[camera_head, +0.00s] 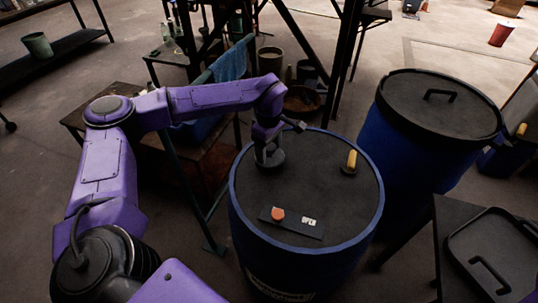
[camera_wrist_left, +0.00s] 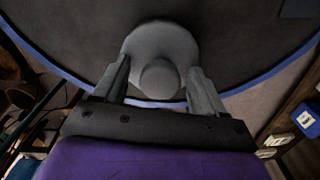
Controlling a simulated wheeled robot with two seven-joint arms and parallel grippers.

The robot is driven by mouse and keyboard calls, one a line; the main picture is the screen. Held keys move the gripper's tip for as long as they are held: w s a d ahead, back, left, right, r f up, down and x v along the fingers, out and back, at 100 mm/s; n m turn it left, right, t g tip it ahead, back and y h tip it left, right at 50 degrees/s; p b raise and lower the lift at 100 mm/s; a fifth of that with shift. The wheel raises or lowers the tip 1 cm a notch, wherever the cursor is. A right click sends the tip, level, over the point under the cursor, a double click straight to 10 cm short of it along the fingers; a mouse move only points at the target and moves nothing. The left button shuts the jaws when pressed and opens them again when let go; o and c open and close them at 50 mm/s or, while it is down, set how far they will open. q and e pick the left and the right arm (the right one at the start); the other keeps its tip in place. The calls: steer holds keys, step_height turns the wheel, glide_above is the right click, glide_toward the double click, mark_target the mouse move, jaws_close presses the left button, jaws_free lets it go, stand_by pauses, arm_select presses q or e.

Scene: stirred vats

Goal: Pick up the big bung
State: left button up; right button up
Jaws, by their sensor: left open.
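The big bung is a grey round disc with a rounded knob, on the black top of the blue drum (camera_head: 240,218). In the head view the big bung (camera_head: 271,159) is partly hidden by my left gripper (camera_head: 266,148), which points down over it. In the left wrist view, the big bung (camera_wrist_left: 160,40) lies straight ahead. Its knob shows between the two spread fingers of my left gripper (camera_wrist_left: 160,82). The fingers are open, one on each side, and I cannot tell whether either touches it. My right gripper is not in view.
The drum top also bears a yellow-handled piece (camera_head: 351,161) and a dark plate (camera_head: 290,223) with an orange knob (camera_head: 278,214). A second blue drum (camera_head: 395,140) with a handled lid stands to the right. A small dark table (camera_head: 448,215) is at lower right.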

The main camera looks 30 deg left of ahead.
arm_select(q)
steer(key=shift+c, duration=0.3)
steer(key=c, duration=1.1)
steer(key=shift+r, duration=0.15)
